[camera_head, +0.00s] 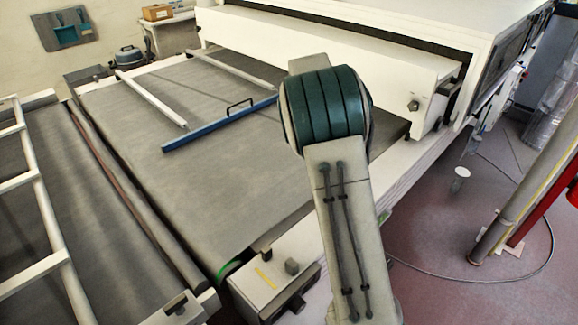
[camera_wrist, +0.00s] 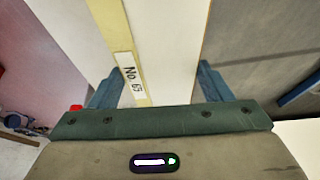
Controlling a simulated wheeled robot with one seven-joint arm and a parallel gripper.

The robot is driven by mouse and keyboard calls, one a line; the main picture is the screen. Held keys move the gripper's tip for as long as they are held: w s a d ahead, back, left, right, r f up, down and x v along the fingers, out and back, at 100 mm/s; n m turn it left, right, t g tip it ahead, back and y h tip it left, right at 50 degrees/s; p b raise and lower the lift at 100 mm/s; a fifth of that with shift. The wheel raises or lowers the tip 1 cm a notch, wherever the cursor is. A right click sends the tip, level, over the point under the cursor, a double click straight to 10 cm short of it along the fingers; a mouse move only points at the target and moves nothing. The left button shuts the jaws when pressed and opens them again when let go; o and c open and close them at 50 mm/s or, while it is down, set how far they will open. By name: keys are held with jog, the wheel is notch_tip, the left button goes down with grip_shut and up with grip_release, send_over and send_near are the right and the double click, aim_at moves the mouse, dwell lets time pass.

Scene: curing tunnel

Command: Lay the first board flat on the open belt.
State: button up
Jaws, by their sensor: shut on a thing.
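In the wrist view my gripper (camera_wrist: 160,68) has its two blue fingers on either side of a pale board (camera_wrist: 168,40). The gripper is shut on this board. A yellow strip runs along its left side, with a white label reading "No 65". The board reaches out past the top of the wrist view, so its far end is out of sight. In the head view my arm hides the gripper and the board. The open belt (camera_head: 220,190) is a wide grey surface left of my arm, and grey surface also shows right of the board in the wrist view.
A blue bar with a black handle (camera_head: 220,123) lies across the belt. Two pale rails (camera_head: 150,98) (camera_head: 232,68) lie beyond it. The white tunnel housing (camera_head: 330,45) stands at the back. A ladder-like white frame (camera_head: 45,205) is at left. The belt's near part is clear.

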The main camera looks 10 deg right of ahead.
jog(key=shift+w+r, duration=0.1)
jog(key=shift+w, duration=0.05)
jog(key=shift+w+a, duration=0.2)
jog(key=shift+a, duration=0.05)
jog(key=p, duration=0.4)
send_over(290, 159)
jog(key=a, duration=0.1)
jog(key=f, duration=0.6)
jog(key=shift+s+a+f, duration=0.1)
jog(key=shift+s+f, duration=0.15)
jog(key=shift+f, duration=0.15)
jog(key=shift+f+p, duration=0.4)
jog(key=shift+f, duration=1.75)
jog(key=o, duration=1)
